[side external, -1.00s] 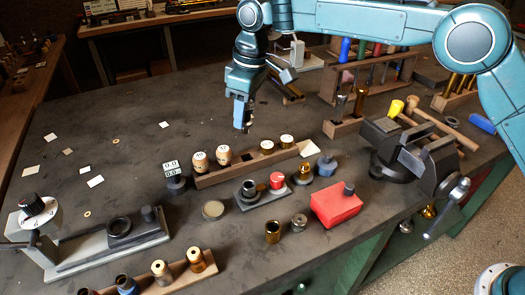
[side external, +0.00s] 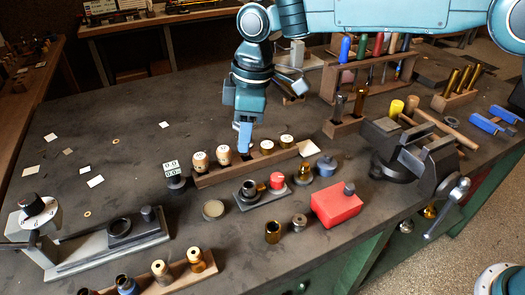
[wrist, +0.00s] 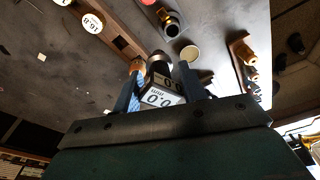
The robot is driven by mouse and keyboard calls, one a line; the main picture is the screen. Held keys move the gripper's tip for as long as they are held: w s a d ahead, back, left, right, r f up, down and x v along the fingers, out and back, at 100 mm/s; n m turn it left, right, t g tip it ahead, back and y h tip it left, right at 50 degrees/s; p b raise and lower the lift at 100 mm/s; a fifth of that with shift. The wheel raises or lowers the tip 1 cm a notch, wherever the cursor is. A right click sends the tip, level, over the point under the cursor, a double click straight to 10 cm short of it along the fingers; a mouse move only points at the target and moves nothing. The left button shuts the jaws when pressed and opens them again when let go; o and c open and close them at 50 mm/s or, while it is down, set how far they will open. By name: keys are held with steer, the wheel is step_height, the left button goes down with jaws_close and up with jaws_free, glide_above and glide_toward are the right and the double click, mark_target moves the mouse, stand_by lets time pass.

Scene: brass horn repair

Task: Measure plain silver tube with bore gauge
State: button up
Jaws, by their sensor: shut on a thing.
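My gripper (side external: 243,150) is over the wooden rack in the side view, fingers pointing down. A similar double 0.0 readout on a dark round base (side external: 176,186) stands left of the rack. A short silver tube-like piece (side external: 299,221) stands near the red block; I cannot tell if it is the plain silver tube.
The wooden rack (side external: 210,179) holds labelled pieces close to my fingertips. A red block (side external: 335,208), a dark holder with a red cap (side external: 262,196) and a tin (side external: 213,210) stand in front. A vise (side external: 420,165) is at right. The table's left back is mostly clear.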

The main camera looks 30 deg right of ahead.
steer(key=shift+s+a+n, duration=0.2)
steer(key=shift+s+n, duration=0.15)
steer(key=shift+s, duration=0.3)
steer(key=shift+s+a+n, duration=0.15)
steer(key=shift+s+n, duration=0.2)
steer(key=shift+s, duration=0.3)
steer(key=shift+f, duration=0.1)
steer(key=shift+f, duration=2.25)
steer(key=shift+f, duration=1.9)
steer(key=o, duration=1.5)
step_height(320, 180, up, 7)
stand_by(0.4)
